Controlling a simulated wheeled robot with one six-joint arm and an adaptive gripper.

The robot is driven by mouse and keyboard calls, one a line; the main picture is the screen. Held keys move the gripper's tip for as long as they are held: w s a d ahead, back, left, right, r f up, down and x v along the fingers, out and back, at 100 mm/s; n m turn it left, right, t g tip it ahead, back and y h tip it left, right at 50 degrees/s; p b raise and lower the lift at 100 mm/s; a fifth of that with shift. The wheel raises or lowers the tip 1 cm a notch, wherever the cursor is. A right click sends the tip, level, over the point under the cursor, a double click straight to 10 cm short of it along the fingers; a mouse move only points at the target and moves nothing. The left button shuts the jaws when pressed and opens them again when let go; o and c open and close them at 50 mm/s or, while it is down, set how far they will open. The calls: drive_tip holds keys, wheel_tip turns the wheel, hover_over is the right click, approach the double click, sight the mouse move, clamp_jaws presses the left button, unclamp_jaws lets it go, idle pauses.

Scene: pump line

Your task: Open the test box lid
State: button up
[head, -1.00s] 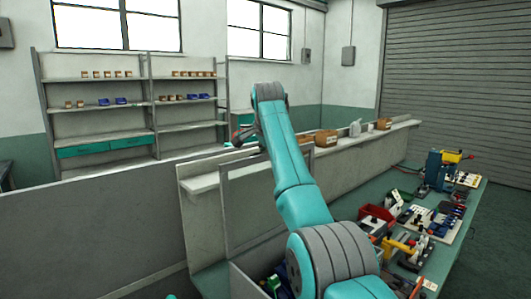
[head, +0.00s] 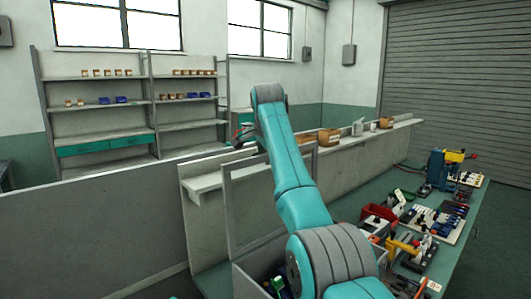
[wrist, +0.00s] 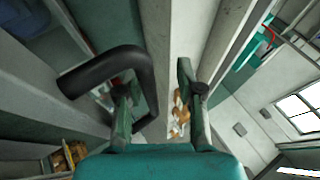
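The test box (head: 243,281) stands at the bottom middle of the head view, partly hidden behind my arm. Its lid, a grey-framed panel (head: 228,215), appears raised and roughly upright above the box, its right part crossed by my arm. My gripper (head: 243,138) is near the top left of the lid frame, small and unclear there. In the wrist view my gripper (wrist: 157,95) has its fingers spread apart. A bent black handle (wrist: 110,65) curves around the left finger, with one leg between the fingers, nearer the left one. I cannot tell whether they touch.
A ledge with brown boxes (head: 328,137) runs behind the workbench (head: 452,255). Red bin (head: 381,213), tools and fixtures crowd the bench at right. A grey partition (head: 90,235) stands left. Shelves (head: 100,107) line the back wall.

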drive_tip(key=shift+r, duration=0.2)
drive_tip(key=v, duration=1.2)
drive_tip(key=shift+s, duration=0.15)
